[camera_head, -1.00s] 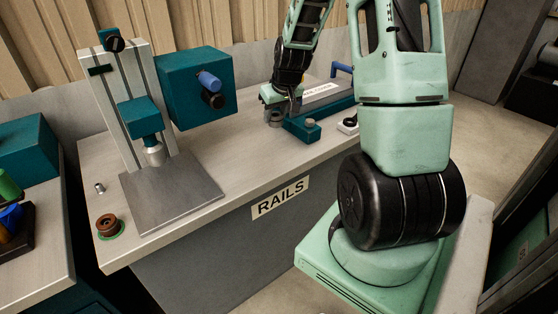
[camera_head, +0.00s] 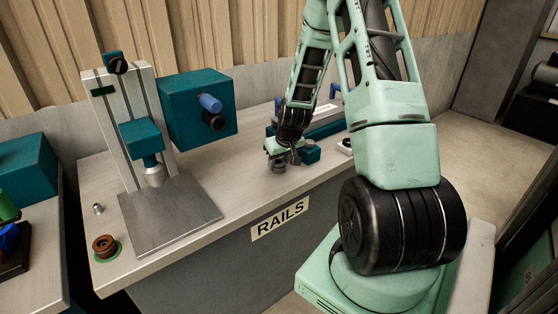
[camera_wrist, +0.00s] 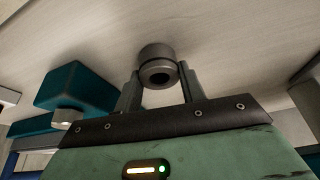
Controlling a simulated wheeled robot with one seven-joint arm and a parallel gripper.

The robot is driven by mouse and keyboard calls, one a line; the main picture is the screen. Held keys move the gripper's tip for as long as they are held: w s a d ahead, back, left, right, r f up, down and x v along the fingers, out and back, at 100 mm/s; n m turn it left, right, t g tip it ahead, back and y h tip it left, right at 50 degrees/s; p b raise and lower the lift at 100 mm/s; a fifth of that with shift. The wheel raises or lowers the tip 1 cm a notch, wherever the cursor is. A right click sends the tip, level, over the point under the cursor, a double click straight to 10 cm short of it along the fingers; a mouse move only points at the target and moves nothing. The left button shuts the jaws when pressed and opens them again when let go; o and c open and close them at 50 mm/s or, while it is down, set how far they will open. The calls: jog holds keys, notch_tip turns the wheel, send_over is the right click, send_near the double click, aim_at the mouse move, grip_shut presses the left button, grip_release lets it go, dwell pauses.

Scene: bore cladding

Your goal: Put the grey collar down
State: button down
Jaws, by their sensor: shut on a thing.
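The grey collar (camera_wrist: 157,67) is a short dark grey ring with a hole in its end, seen between my fingers in the wrist view. My gripper (camera_wrist: 159,84) is shut on it, one finger on each side. In the head view my gripper (camera_head: 279,161) is low over the bench top (camera_head: 240,181), in front of the teal fixture (camera_head: 311,152), with the collar (camera_head: 279,168) at its tip. I cannot tell whether the collar touches the bench.
A press-like stand (camera_head: 123,130) with a steel base plate (camera_head: 172,214) and a teal box (camera_head: 197,103) stand to the left. A brown ring (camera_head: 105,246) and a small metal cylinder (camera_head: 98,209) lie at the bench's left end. Bare bench lies between plate and gripper.

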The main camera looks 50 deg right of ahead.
jog(key=shift+f, duration=0.1)
jog(key=c, duration=0.8)
grip_release()
jog(key=shift+c, duration=0.2)
